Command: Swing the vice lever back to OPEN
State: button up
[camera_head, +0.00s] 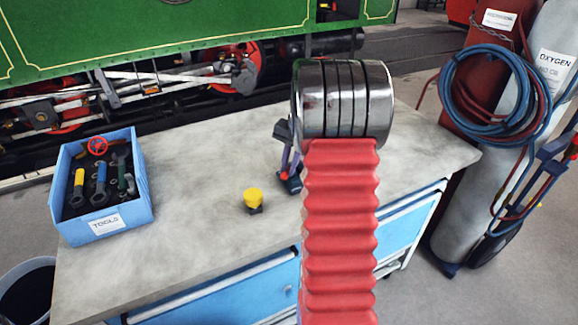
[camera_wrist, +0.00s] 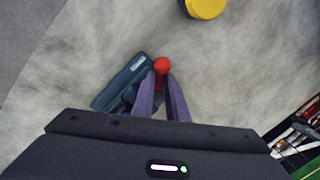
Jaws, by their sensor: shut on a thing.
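The dark blue-grey vice (camera_wrist: 124,82) sits on the grey workbench (camera_head: 190,210). A pale label shows on its top in the wrist view. The lever's round red knob (camera_wrist: 161,66) is between the tips of my gripper (camera_wrist: 162,82), whose two purple fingers are closed on it. The lever below the knob is hidden by the fingers. In the head view my gripper (camera_head: 289,165) points down at the vice (camera_head: 292,186), and my arm covers the area to its right. I cannot read any OPEN marking.
A yellow-topped object (camera_head: 253,197) stands on the bench left of the vice. A blue tool box (camera_head: 125,215) is at the bench's left end. Gas cylinders (camera_head: 500,140) with hoses stand beyond the right end. The bench between box and yellow object is clear.

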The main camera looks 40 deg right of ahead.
grip_shut()
jog(key=shift+s+d+n, duration=0.15)
jog(key=shift+s+n, duration=0.1)
jog(key=shift+n, duration=0.65)
jog(key=o, duration=0.7)
grip_release()
jog(key=r, duration=0.4)
jog(key=s+d+r, duration=0.1)
jog(key=r, duration=0.4)
jog(key=s+r, duration=0.1)
jog(key=r, duration=0.3)
jog(key=shift+s+d+r, duration=0.1)
jog(key=shift+d+r, duration=0.1)
